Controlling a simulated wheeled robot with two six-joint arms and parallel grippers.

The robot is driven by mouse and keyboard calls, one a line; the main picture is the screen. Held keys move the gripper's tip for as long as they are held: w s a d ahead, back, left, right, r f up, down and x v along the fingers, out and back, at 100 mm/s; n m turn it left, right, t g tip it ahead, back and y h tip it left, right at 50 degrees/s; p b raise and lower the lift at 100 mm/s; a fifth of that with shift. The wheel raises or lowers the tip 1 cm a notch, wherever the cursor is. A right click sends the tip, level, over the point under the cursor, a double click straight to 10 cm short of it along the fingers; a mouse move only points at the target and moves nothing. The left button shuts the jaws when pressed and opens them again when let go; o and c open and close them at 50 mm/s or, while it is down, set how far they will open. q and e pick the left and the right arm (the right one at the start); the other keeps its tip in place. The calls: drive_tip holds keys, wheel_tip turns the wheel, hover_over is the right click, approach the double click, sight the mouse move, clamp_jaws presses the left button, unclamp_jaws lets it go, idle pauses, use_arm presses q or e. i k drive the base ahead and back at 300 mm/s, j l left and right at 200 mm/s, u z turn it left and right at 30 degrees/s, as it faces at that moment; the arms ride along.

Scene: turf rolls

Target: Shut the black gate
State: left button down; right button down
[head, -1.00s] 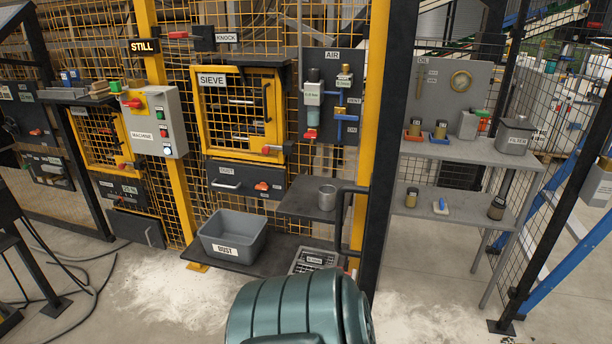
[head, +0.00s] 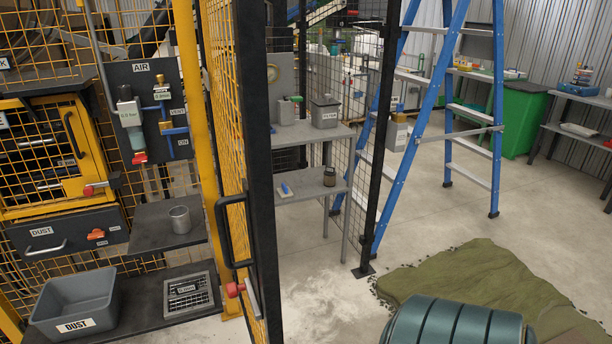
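The black gate (head: 260,175) stands left of centre in the head view, seen almost edge-on. It has a black frame with yellow mesh and appears swung open, out from the yellow post (head: 191,130). A black bar handle (head: 224,232) and a red-knobbed latch (head: 236,289) are on its left-facing side. A gap lies between the gate's free edge and the black fence post (head: 381,140) to the right. Neither of my grippers is in view, and nothing of mine is seen touching the gate.
Grey shelves (head: 316,137) stand behind the gap. A blue stepladder (head: 421,90) stands right of the fence post. A green-brown sheet or turf patch (head: 475,270) lies on the floor at front right. A grey DUST bin (head: 75,305) sits at lower left.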

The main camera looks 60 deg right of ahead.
sight(258, 196)
drive_tip(key=i+j+z, duration=0.1)
drive_tip(key=z, duration=0.3)
drive_tip(key=i+j+z, duration=0.15)
drive_tip(key=z, duration=0.25)
drive_tip(key=i+j+z, duration=0.1)
drive_tip(key=z, duration=0.35)
drive_tip(key=j+z, duration=0.25)
drive_tip(key=z, duration=0.15)
drive_tip(key=k+j, duration=0.15)
drive_tip(key=k+j+u, duration=0.1)
drive_tip(key=j, duration=0.3)
drive_tip(key=k, duration=0.05)
